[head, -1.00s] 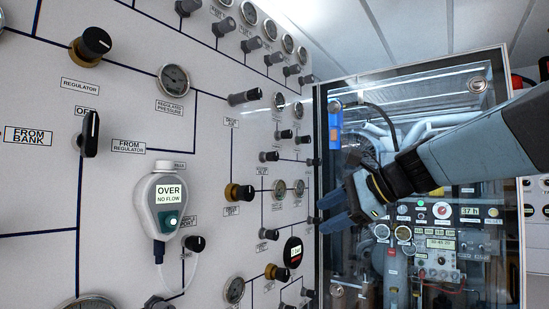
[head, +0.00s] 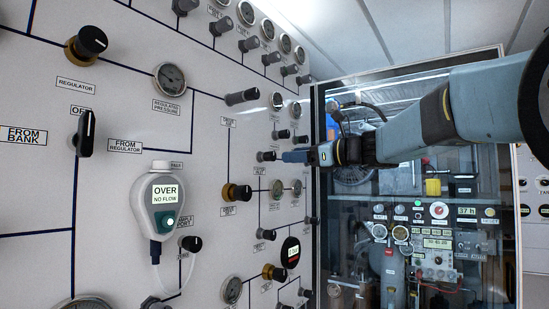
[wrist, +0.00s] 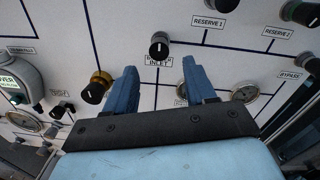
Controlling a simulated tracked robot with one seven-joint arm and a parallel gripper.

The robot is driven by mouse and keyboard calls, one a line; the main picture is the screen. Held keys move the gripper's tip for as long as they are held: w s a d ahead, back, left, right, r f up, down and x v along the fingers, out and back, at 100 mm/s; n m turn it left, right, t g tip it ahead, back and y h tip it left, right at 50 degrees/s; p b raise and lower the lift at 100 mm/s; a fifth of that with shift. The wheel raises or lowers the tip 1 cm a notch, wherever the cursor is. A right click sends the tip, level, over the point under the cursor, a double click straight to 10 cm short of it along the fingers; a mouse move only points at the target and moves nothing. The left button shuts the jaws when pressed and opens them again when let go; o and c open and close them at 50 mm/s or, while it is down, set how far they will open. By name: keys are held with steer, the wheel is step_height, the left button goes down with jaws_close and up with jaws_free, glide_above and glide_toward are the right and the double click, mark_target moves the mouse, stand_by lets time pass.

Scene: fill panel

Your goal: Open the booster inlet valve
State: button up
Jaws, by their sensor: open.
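The booster inlet valve is a small black knob (wrist: 159,44) above a partly hidden label ending in "INLET" (wrist: 158,61) in the wrist view. A line on the panel runs through it. It also shows in the head view as a dark knob (head: 266,156), just left of my fingertips. My gripper (head: 290,156) points left at the panel, close to this knob. In the wrist view my gripper (wrist: 159,67) is open, with blue fingers apart and the knob between and beyond their tips. Nothing is held. I cannot tell whether the fingers touch the knob.
A brass-based knob (wrist: 96,88) is left of my fingers, and gauges (wrist: 245,92) lie close on the right. Reserve 1 (wrist: 226,5) and bypass (wrist: 314,66) knobs are up and right. A handheld meter (head: 160,200) reads "OVER NO FLOW". A glass-fronted cabinet (head: 495,80) stands at right.

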mark_target(274, 156)
steer(key=x, duration=0.7)
steer(key=shift+a+f, duration=0.1)
steer(key=shift+c, duration=0.5)
jaws_close()
